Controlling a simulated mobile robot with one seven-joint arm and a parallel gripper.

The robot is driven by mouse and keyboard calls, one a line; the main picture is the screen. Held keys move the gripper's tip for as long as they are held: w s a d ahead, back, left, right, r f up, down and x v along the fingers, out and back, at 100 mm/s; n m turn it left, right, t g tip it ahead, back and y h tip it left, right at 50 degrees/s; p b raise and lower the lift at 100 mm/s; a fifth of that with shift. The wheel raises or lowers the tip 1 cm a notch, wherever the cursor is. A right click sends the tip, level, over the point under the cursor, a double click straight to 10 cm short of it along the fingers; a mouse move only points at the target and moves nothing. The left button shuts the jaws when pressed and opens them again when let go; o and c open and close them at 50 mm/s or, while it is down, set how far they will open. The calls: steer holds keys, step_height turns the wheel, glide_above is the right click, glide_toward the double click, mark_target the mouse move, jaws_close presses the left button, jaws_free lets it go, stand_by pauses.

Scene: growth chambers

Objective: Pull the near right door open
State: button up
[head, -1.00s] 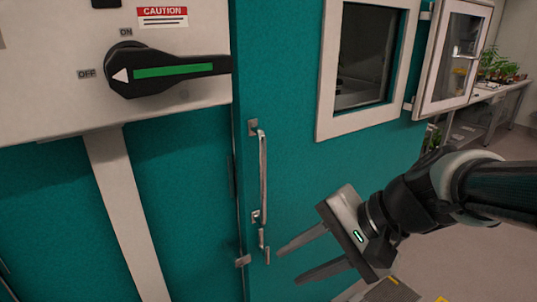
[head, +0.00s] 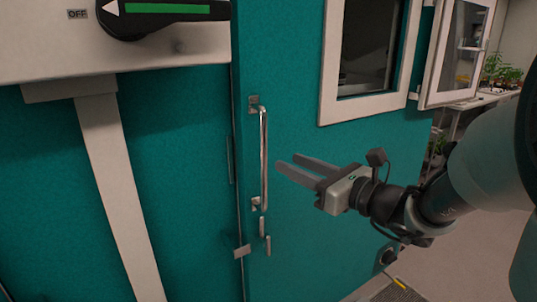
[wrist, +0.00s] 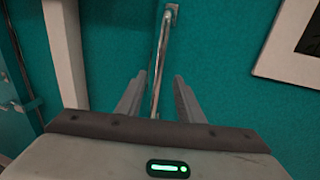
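The near right door (head: 300,190) is a teal panel with a framed window. It carries a vertical metal bar handle (head: 264,160) near its left edge. My gripper (head: 291,168) is open and empty, to the right of the handle in the head view, fingers pointing at it. In the wrist view the handle (wrist: 161,65) runs up between the two fingers (wrist: 157,88), with a gap on both sides. Whether the fingertips reach past the bar is not clear. The door's left edge lies beside a latch piece (head: 242,252).
A white panel with a black rotary switch (head: 165,10) is at upper left. The door's window (head: 370,50) is white-framed. A small hinged window pane (head: 458,52) stands out at upper right. A bench with plants (head: 500,72) is behind it. Floor is free at lower right.

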mark_target(266, 153)
steer(key=b+x, duration=0.1)
steer(key=x, duration=0.9)
steer(key=shift+w+a+f, duration=0.1)
steer(key=shift+w+a, duration=0.05)
steer(key=shift+a, duration=0.05)
jaws_close()
